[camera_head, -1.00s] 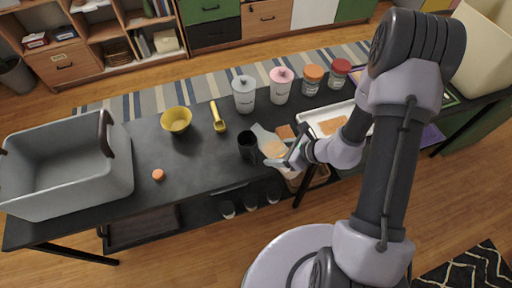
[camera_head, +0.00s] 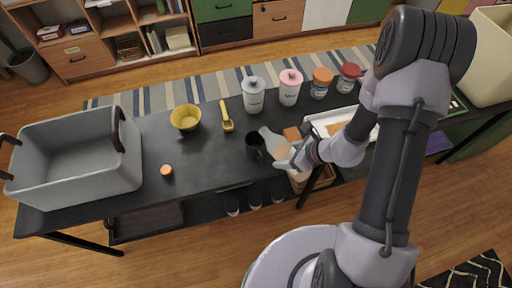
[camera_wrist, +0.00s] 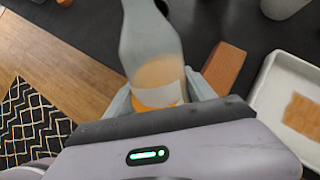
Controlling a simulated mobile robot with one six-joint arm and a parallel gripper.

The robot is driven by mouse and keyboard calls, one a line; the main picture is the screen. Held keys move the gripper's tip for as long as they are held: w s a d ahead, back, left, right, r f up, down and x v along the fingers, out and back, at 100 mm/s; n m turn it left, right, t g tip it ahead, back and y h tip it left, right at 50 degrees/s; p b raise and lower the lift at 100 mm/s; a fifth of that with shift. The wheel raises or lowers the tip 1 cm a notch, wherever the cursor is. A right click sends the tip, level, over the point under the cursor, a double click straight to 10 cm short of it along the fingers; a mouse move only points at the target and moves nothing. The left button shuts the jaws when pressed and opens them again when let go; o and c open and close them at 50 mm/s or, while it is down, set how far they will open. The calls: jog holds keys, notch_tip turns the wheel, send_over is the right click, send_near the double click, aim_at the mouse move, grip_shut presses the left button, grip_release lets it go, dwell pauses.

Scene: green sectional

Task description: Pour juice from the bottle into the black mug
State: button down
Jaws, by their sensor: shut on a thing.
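The bottle (camera_head: 269,137) is translucent with orange juice low inside. It is tilted, its neck toward the upper left, close beside the black mug (camera_head: 254,148). My gripper (camera_head: 287,160) is shut around the lower part of the bottle. In the wrist view, the bottle (camera_wrist: 150,42) stands between my fingers (camera_wrist: 160,95), with juice and a pale label near its base. The mug stands upright on the dark table; its inside is too dark to judge. I cannot tell whether juice is flowing from the bottle.
A grey bin (camera_head: 98,172) fills the left end. Lidded jars (camera_head: 253,95) line the back. A brown block (camera_wrist: 226,67) and white tray (camera_wrist: 270,104) are close right.

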aim_at(292, 153)
jog(key=shift+r, duration=0.1)
jog(key=shift+s+d+r+g+h+p, duration=0.1)
jog(key=shift+d+r+g+h+p, duration=0.2)
jog(key=shift+p, duration=0.35)
jog(key=shift+a+f, duration=0.1)
jog(key=shift+s+r+h+p, duration=0.1)
jog(key=shift+r+h+p, duration=0.15)
jog(key=shift+h+p, duration=0.35)
jog(key=shift+d+g, duration=0.2)
jog(key=shift+g, duration=0.1)
jog(key=shift+r+p, duration=0.3)
jog(key=shift+p, duration=0.5)
jog(key=shift+s+d+g+h, duration=0.15)
jog(key=shift+g+h, duration=0.15)
jog(key=shift+h, duration=0.2)
jog(key=shift+s+d+r+g+h+p, duration=0.15)
jog(key=shift+r+g+h+p, duration=0.55)
jog(key=shift+p, duration=1.8)
dwell(0.6)
jog(key=shift+r, duration=0.1)
